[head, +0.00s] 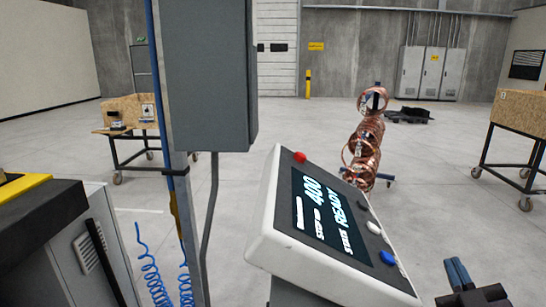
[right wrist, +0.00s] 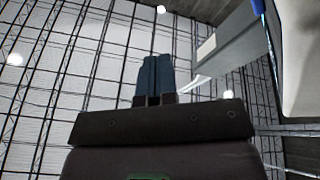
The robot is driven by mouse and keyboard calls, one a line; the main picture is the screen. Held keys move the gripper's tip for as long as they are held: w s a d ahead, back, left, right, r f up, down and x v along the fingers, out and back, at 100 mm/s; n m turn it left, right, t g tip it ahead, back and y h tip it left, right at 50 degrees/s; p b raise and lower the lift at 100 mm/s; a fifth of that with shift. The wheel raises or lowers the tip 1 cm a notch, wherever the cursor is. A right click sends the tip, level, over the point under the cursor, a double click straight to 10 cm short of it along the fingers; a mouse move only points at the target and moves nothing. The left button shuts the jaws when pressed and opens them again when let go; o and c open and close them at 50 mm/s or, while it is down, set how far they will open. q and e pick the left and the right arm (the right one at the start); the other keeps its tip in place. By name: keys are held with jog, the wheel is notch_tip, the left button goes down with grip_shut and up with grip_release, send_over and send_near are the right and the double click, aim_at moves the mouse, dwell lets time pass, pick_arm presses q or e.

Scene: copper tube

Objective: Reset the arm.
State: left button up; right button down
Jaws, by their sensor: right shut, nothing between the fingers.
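My right gripper (head: 458,266) shows at the lower right edge of the head view, pointing upward beside the control panel (head: 262,240). Its two blue fingers are together and hold nothing. In the right wrist view the same fingers (right wrist: 153,62) stand side by side, with the ceiling behind them. The gripper is apart from the panel in the head view. My left gripper does not show in either view.
The panel has a screen (head: 325,212) reading "400" and "READY", a red button (head: 300,157) and a blue button (head: 388,258). A grey cabinet (head: 205,75) hangs on a post. Copper coils (head: 366,145) stand behind. Wheeled tables flank open floor.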

jog(key=s+d+f+m+g+h, duration=0.25)
jog(key=s+f+g, duration=0.2)
jog(key=f, duration=0.35)
jog(key=s+d+f+m+g+h, duration=0.1)
jog(key=s+f+m+g+h, duration=0.2)
jog(key=f+g, duration=0.35)
jog(key=s+a+f+g+y, duration=0.3)
jog(key=s+f+g, duration=0.1)
jog(key=s+f, duration=0.25)
jog(key=s+a+f+g+y, duration=0.3)
jog(key=s+f, duration=0.2)
jog(key=s, duration=0.2)
jog(key=w+f+n+t, duration=0.1)
jog(key=w+f+t, duration=0.6)
jog(key=f, duration=0.2)
jog(key=shift+f, duration=0.4)
jog(key=shift+w, duration=0.1)
